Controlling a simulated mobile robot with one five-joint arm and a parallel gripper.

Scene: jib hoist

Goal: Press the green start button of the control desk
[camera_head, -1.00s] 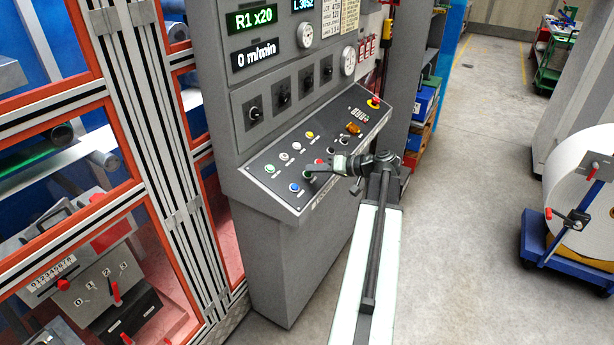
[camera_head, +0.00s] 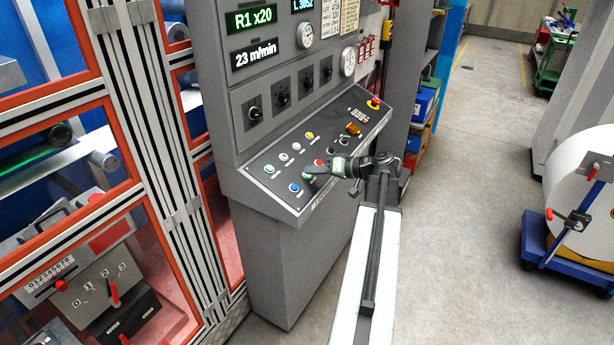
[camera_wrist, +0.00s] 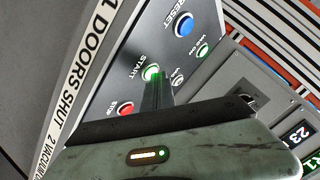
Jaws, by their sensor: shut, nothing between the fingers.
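The green start button (camera_wrist: 151,71), labelled START, glows bright green on the sloped panel in the wrist view. In the head view a bit of it (camera_head: 308,177) shows beside my fingertips. My gripper (camera_wrist: 157,78) is shut and empty. Its fingertips are right at the button and overlap its near edge; they appear to touch it, but I cannot tell how far it is pressed. The control desk (camera_head: 285,255) is grey, and its speed display (camera_head: 254,55) reads 23 m/min.
The red stop button (camera_wrist: 126,108) and blue reset button (camera_wrist: 185,24) flank the start button. A red emergency stop (camera_head: 375,102) sits at the panel's far end. Orange-framed machine doors (camera_head: 70,215) stand at left. A blue cart with a white roll (camera_head: 585,170) is at right; floor between is clear.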

